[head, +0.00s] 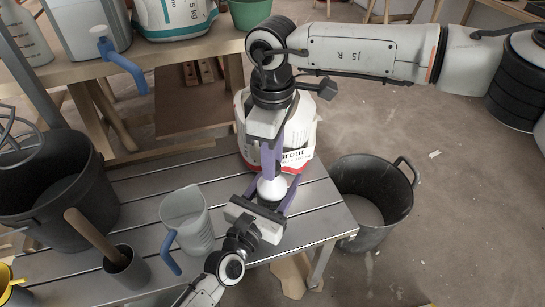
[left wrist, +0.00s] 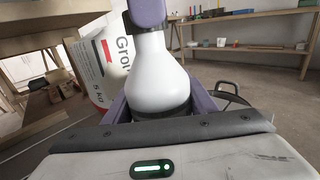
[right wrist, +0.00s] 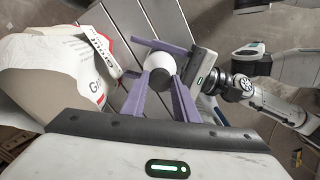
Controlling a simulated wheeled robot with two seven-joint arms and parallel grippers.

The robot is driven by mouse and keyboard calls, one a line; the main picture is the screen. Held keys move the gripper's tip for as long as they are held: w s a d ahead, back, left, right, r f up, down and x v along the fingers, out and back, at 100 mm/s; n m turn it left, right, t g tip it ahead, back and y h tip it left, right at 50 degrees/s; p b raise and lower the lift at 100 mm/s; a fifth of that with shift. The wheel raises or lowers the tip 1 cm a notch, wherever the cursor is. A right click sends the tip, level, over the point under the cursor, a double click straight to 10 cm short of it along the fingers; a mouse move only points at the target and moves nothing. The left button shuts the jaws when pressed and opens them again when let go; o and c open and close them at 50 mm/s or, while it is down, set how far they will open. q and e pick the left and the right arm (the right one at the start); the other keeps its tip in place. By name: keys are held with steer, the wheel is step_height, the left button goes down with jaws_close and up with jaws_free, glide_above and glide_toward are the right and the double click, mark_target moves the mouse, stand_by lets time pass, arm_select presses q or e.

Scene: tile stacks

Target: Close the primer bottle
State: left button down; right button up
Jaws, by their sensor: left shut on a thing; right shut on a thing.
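The white primer bottle (head: 271,188) stands upright above the slatted table. It also shows in the left wrist view (left wrist: 157,75), with a dark band low on its body. My left gripper (head: 268,203) is shut on the bottle's lower body, with purple fingers on both sides. My right gripper (head: 270,168) comes from above and is shut at the bottle's top; its purple finger (left wrist: 147,12) covers most of the neck. What it grips there looks like the dark cap, mostly hidden. In the right wrist view the bottle (right wrist: 159,68) shows as a white rounded shape between the fingers.
A grout bag (head: 301,135) stands close behind the bottle. A grey jug (head: 187,222), a dark cup (head: 125,268) with a wooden handle and a black bucket (head: 55,195) are to the left. Another bucket (head: 372,195) stands on the floor right of the table.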

steer(key=o, duration=1)
steer(key=shift+r, duration=0.15)
steer(key=shift+r, duration=2.15)
